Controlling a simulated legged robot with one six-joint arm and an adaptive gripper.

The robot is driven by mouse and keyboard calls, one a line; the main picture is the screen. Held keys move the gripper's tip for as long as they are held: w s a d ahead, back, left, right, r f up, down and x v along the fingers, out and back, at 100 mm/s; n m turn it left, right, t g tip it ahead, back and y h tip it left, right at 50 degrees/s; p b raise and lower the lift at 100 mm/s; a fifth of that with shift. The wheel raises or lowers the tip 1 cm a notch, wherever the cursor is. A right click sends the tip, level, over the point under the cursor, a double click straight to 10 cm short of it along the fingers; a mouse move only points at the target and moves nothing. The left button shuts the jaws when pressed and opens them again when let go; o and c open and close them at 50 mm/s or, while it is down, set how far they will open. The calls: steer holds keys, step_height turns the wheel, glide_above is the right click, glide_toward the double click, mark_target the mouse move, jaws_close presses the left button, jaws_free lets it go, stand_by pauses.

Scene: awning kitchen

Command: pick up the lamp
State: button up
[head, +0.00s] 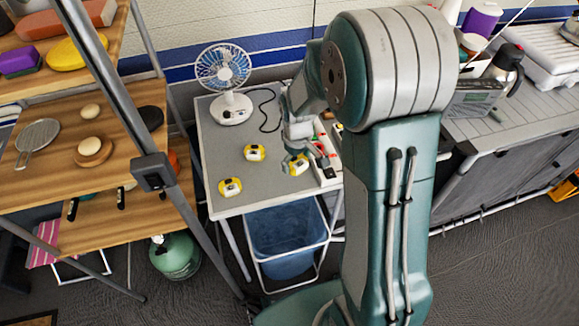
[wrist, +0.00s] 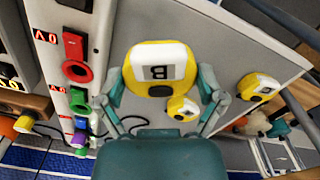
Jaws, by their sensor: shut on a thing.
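A yellow-and-white lamp (wrist: 155,62) with a dark letter marking on its white face is between the two fingers of my gripper (wrist: 161,82) in the wrist view. The fingers are shut on its sides. In the head view the same lamp (head: 297,165) is under my gripper (head: 303,159), over the right part of the grey table. It looks much larger than the similar pieces in the wrist view. I cannot tell how far it is above the tabletop. Two similar yellow-and-white pieces, one near the middle (head: 254,152) and one near the front edge (head: 230,187), lie on the table.
A white fan (head: 223,79) with a black cord stands at the table's back. A panel with coloured fittings (wrist: 77,70) lies along the table's right side. A wooden shelf (head: 55,165) stands at left. A blue bin (head: 285,240) is below the table.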

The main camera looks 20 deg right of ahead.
steer(key=s+d+r, duration=0.7)
steer(key=s+d, duration=0.1)
steer(key=s, duration=0.1)
steer(key=shift+r, duration=0.2)
steer(key=shift+w, duration=0.1)
